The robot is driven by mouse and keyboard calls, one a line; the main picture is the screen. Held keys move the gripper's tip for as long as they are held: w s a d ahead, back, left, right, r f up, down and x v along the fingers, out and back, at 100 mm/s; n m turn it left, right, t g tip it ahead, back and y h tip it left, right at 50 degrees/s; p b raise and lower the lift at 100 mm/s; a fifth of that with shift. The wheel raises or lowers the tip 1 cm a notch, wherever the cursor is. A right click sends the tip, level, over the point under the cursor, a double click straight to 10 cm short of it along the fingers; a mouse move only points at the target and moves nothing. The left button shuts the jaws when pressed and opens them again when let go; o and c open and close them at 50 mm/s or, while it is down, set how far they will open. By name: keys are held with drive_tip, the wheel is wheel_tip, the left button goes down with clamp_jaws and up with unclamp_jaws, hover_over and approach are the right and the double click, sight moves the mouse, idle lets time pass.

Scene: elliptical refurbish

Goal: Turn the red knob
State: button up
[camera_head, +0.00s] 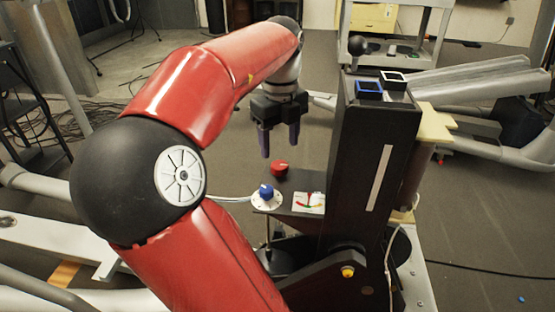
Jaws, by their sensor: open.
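The red knob (279,168) sits on a dark panel attached to the left side of a black upright column. My gripper (279,145) hangs pointing down just above and slightly behind or left of the knob in the picture. Its two dark fingers are apart, with nothing visible between them. The fingers do not appear to touch the knob, though the exact gap cannot be told from this view. A blue knob (266,191) on a white round dial stands in front of the red one. A gauge card (308,202) with coloured marks lies to its right.
The black column (372,150) rises close to the right of the panel, with a blue square frame (369,90) and a white one (394,79) on top. White machine bars lie at lower left and right. A grey cart (400,40) stands behind. Open floor lies behind the gripper.

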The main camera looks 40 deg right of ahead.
sight(280, 164)
wheel_tip(280, 164, down, 6)
drive_tip(key=shift+r, duration=0.2)
drive_tip(key=c, duration=1)
